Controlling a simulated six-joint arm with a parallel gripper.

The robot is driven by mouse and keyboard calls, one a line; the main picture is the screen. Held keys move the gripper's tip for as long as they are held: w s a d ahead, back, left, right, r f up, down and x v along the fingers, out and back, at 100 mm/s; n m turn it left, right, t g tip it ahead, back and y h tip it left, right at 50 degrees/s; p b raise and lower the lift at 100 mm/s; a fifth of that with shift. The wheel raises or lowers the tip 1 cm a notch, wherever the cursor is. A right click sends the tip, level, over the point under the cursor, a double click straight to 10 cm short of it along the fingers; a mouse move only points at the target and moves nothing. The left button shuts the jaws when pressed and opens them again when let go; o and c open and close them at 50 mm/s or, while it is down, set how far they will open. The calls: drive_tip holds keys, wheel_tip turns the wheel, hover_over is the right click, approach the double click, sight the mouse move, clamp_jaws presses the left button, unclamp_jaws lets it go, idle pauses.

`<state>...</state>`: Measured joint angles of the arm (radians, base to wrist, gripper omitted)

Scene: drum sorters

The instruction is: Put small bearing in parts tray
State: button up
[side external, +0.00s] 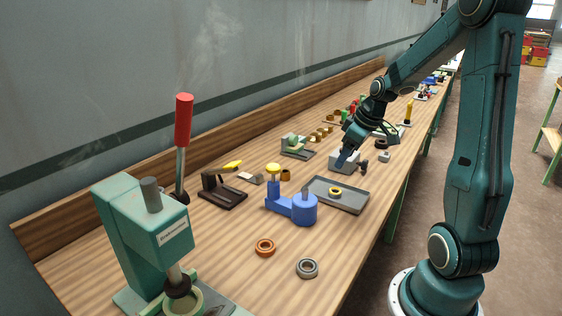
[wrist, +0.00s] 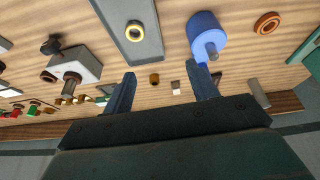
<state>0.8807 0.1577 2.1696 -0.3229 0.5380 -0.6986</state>
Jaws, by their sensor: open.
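A grey parts tray (side external: 353,203) lies on the bench; it also shows at the top of the wrist view (wrist: 151,55). A yellow ring with a dark rim (side external: 336,191) lies flat inside the tray and also shows in the wrist view (wrist: 135,32). An orange ring (side external: 265,247) and a larger grey ring (side external: 307,268) lie on the bare wood nearer the camera. I cannot tell for sure which ring is the small bearing. My gripper (wrist: 160,70) is open and empty, apart from the rings; in the side view it is beyond the tray.
A blue fixture (side external: 292,207) stands beside the tray, and a grey block (side external: 345,163) stands just beyond it. A green press (side external: 145,235) with a red-handled lever (side external: 183,140) stands at the front left. More tools crowd the far bench. Wood around the two loose rings is clear.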

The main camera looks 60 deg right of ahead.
drive_tip(key=s+a+r, duration=0.1)
drive_tip(key=a+r, duration=0.3)
drive_tip(key=a, duration=0.4)
drive_tip(key=s+a+r, duration=0.1)
drive_tip(key=a+r, duration=0.3)
drive_tip(key=a, duration=0.3)
drive_tip(key=s+a+r+t, duration=0.1)
drive_tip(key=s+a+r, duration=0.1)
drive_tip(key=s+a, duration=0.7)
drive_tip(key=shift+s+a+r, duration=0.25)
drive_tip(key=shift+s+a, duration=0.05)
drive_tip(key=shift+s, duration=0.25)
